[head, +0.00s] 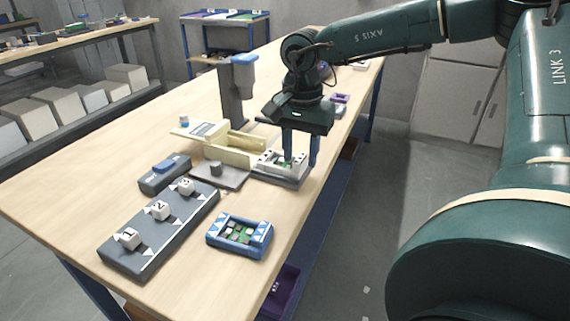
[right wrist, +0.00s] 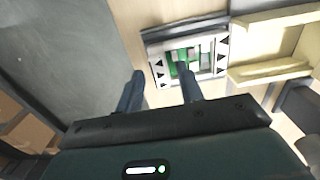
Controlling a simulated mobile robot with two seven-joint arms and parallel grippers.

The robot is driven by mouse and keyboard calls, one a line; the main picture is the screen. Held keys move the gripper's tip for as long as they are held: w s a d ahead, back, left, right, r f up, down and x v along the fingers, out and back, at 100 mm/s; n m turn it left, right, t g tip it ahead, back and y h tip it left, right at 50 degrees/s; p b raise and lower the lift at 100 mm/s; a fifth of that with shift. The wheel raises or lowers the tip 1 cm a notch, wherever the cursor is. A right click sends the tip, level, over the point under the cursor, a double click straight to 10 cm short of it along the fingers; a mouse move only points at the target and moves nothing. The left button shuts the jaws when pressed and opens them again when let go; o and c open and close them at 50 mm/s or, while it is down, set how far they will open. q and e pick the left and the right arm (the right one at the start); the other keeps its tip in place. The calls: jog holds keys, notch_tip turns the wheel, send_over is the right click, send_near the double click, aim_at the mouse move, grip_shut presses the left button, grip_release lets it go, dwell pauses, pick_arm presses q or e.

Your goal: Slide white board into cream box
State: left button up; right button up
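The white board (head: 272,161) has black triangles along its edges and green parts in the middle. It sits in a dark grey holder (head: 283,180) near the table's right edge, and shows in the right wrist view (right wrist: 207,63). The cream box (head: 228,156) is beside it on the left, with its pale walls visible; it is partly seen at the right of the wrist view (right wrist: 268,72). My right gripper (head: 301,163) is open, its fingers apart. One finger is over the board and the other is beyond its outer edge. My left gripper is out of view.
A grey post (head: 234,95) with a blue head stands behind the box. In front are a grey plate with a knob (head: 217,170), a blue-handled block (head: 164,174), a numbered dark base (head: 130,262) and a blue-framed board (head: 240,236). The table's left side is clear.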

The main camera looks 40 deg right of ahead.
aim_at(276, 163)
jog(key=c, duration=0.7)
jog(key=shift+c, duration=0.2)
jog(key=shift+w, duration=0.15)
jog(key=shift+w+a+b, duration=0.15)
jog(key=shift+w+a, duration=0.15)
jog(key=shift+w, duration=0.2)
jog(key=shift+w+a+b, duration=0.15)
jog(key=shift+w+a, duration=0.15)
jog(key=shift+w, duration=0.2)
jog(key=shift+w+a, duration=0.3)
jog(key=shift+w, duration=0.3)
jog(key=shift+w+a, duration=0.3)
jog(key=shift+w, duration=0.3)
jog(key=shift+w+a, duration=0.4)
jog(key=shift+w, duration=0.35)
jog(key=shift+w+a, duration=0.35)
jog(key=shift+w, duration=0.4)
jog(key=shift+w+a, duration=0.4)
jog(key=shift+w, duration=0.35)
jog(key=o, duration=0.7)
jog(key=shift+o, duration=0.2)
